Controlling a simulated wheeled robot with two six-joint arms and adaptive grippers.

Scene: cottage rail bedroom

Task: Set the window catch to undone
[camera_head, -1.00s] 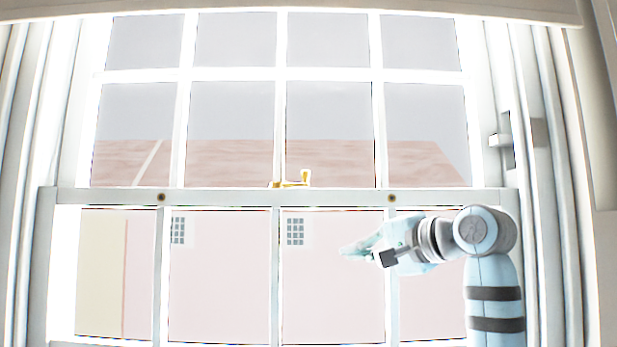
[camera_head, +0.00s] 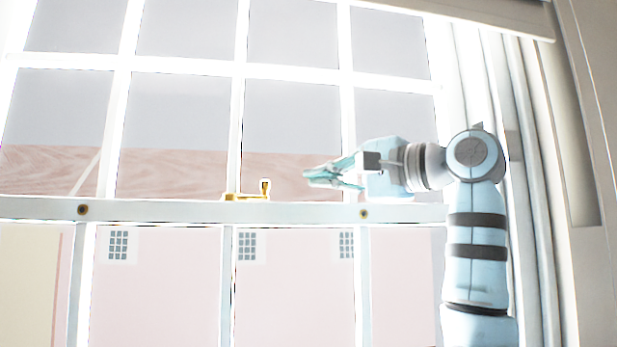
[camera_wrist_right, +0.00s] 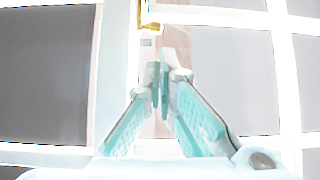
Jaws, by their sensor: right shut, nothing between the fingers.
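The brass window catch (camera_head: 250,196) sits on top of the meeting rail (camera_head: 160,211) of the sash window, with a small knob standing up at its right end. It also shows at the top of the right wrist view (camera_wrist_right: 149,20), ahead of the fingertips. My right gripper (camera_head: 308,178) is to the right of the catch in the head view, a little above the rail, pointing left. Its fingers (camera_wrist_right: 160,80) are together in the wrist view with nothing between them, apart from the catch. My left gripper is not in view.
White glazing bars (camera_head: 240,110) and panes surround the catch. Round brass fittings (camera_head: 83,210) sit on the rail on either side. Pale curtain folds (camera_head: 540,180) hang at the right, behind my right arm. The space left of the catch is clear.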

